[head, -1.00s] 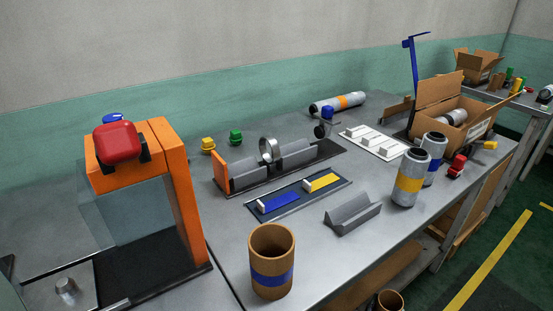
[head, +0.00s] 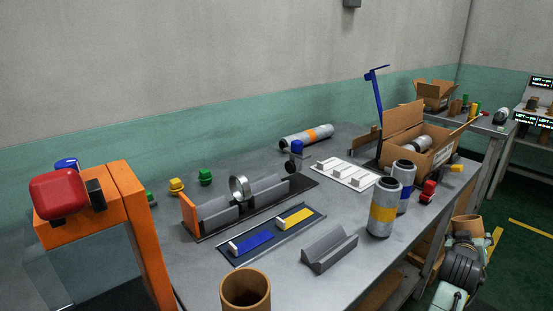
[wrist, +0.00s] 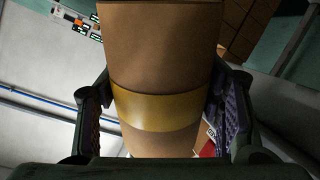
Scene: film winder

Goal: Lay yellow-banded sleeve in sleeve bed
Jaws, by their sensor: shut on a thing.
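The yellow-banded sleeve is a brown tube (wrist: 160,45) with a yellow band, filling the middle of the wrist view. It also shows as a brown tube (head: 467,223) at the right of the head view, its band hidden there. My gripper (wrist: 158,110) is shut on it, one finger on each side around the band. In the head view my gripper (head: 466,243) is off the table's right edge, apart from the table. A grey V-shaped cradle (head: 330,250), which looks like the sleeve bed, stands empty near the front edge.
A brown sleeve (head: 246,290) stands at the front. Silver rolls with yellow (head: 383,210) and blue bands stand between the cradle and my gripper. A long grey trough fixture (head: 215,215) and a blue-and-yellow marked plate (head: 265,238) lie left. An open carton (head: 405,140) stands behind.

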